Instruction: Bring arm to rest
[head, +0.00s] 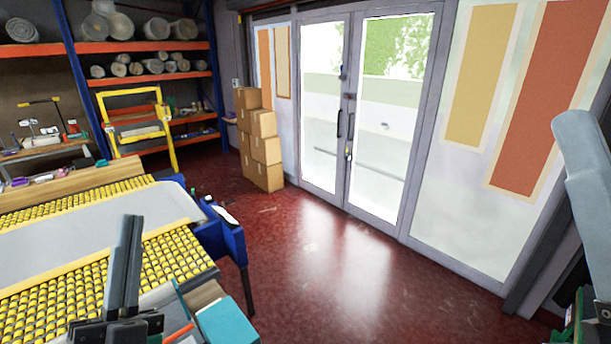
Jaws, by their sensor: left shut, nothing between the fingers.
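My left gripper (126,268) stands at the lower left of the head view, pointing up, with its dark fingers together and nothing between them. It is in front of the roller table (90,235), which has rows of yellow rollers and a grey middle strip. At the right edge a grey link of my right arm shows. My right gripper cannot be made out in this view.
Teal and brown items (228,322) lie by the table's near corner. A blue side stand (222,240) adjoins the table. Stacked cardboard boxes (262,150), a yellow frame cart (140,125) and shelves of rolls (150,48) stand behind. The red floor (330,270) before the glass doors is clear.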

